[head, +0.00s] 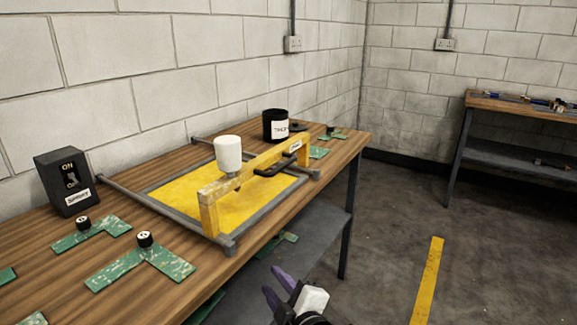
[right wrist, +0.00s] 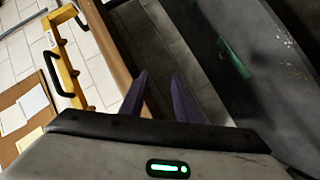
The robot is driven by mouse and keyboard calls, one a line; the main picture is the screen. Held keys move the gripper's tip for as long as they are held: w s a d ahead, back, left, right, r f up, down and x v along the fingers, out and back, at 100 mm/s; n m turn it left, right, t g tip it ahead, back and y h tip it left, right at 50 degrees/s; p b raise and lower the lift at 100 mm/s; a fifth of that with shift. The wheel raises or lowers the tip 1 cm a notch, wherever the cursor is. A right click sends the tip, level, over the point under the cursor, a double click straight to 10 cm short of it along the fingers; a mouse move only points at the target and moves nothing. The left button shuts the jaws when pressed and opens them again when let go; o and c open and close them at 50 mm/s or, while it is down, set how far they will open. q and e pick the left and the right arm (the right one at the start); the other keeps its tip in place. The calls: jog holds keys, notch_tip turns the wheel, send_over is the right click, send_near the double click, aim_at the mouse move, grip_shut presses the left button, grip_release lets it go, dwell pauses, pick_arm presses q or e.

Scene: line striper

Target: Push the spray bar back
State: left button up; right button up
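The spray bar (head: 254,172) is a yellow beam with a black handle (head: 274,166) and a white canister (head: 228,154) near its left end. It spans a yellow panel (head: 170,193) in a grey frame on the workbench. A yellow bar with black handles also shows at the upper left of the right wrist view (right wrist: 62,62). My right gripper (head: 274,285) has purple fingers and is in front of the bench, apart from the bar. In the right wrist view its fingers (right wrist: 160,82) are spread with nothing between them. My left gripper is not in view.
A switch box (head: 66,182) stands at the bench's left. Green L-shaped pieces (head: 140,266) with black knobs lie in front. A black pot (head: 276,125) stands behind the bar. A lower shelf (head: 312,228) runs under the bench (head: 140,228). Floor at right is open.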

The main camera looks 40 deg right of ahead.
aim_at(282, 164)
jog(key=w+d+r+n+t+h, duration=0.1)
jog(key=w+d+r+t+h, duration=0.2)
jog(key=r, duration=0.6)
jog(key=w+d+r+n+h, duration=0.15)
jog(key=d+r, duration=0.25)
jog(key=r, duration=0.5)
jog(key=shift+h, duration=0.25)
jog(key=x, duration=0.9)
jog(key=shift+d+r+p, duration=0.25)
jog(key=shift+r+p, duration=0.1)
jog(key=shift+p, duration=0.05)
jog(key=shift+w+d, duration=0.25)
jog(key=shift+w, duration=0.4)
grip_shut()
